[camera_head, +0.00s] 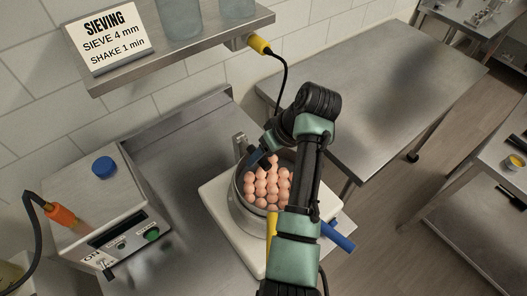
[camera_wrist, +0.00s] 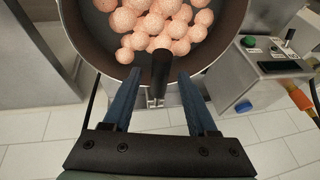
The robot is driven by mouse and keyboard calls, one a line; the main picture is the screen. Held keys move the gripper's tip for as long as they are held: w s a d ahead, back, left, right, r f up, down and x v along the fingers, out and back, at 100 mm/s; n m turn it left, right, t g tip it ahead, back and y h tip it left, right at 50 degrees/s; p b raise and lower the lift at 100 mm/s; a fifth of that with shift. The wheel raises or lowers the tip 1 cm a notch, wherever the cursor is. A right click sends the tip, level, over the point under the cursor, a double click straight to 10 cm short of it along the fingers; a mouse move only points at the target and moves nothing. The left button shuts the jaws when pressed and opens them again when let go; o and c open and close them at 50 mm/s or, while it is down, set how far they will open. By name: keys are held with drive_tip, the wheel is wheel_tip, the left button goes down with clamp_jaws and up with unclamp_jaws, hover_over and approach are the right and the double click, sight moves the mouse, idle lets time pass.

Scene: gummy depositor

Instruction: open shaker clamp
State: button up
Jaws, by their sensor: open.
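The shaker (camera_head: 222,205) is a pale base carrying a round metal pan (camera_head: 243,212) filled with pinkish balls (camera_head: 268,183). A grey metal clamp part (camera_head: 239,143) stands at the pan's far rim. In the wrist view a dark, rounded lever (camera_wrist: 161,70) sticks up at the pan's rim (camera_wrist: 92,52), with a metal bracket partly visible below it. My gripper (camera_head: 259,160) is over the far rim beside the clamp. Its blue fingers (camera_wrist: 157,92) are open, one on each side of the lever, with visible gaps. The near side of the pan is hidden by my arm.
A control box (camera_head: 105,205) with a blue knob (camera_head: 103,167), a green button (camera_head: 152,235) and an orange plug (camera_head: 62,215) stands left. A shelf (camera_head: 175,45) with a sieving sign (camera_head: 106,38) overhangs the back. A bare steel table (camera_head: 385,85) stands right.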

clamp_jaws()
idle(1.4)
